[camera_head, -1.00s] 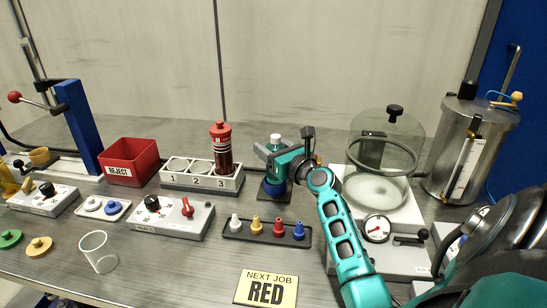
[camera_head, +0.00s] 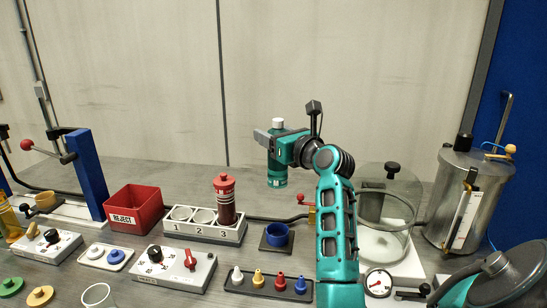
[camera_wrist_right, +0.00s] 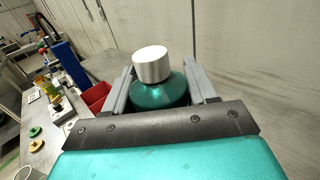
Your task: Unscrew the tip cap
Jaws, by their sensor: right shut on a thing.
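My right gripper (camera_head: 276,142) is shut on a teal bottle (camera_head: 277,178) and holds it upright in the air above and behind the blue round holder (camera_head: 276,236). The bottle's white cap (camera_head: 278,123) is on it. In the right wrist view the white cap (camera_wrist_right: 152,64) stands above the teal shoulder of the bottle, between the two grey fingers. A red-capped cartridge (camera_head: 225,201) stands in the numbered rack (camera_head: 177,228). A dark tray (camera_head: 262,288) holds white, yellow, red and blue tips. My left gripper is not in view.
A red reject bin (camera_head: 134,210) stands left of the rack. A glass bell jar (camera_head: 400,215) and a steel tank (camera_head: 470,190) stand to the right. The air around the raised bottle looks clear.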

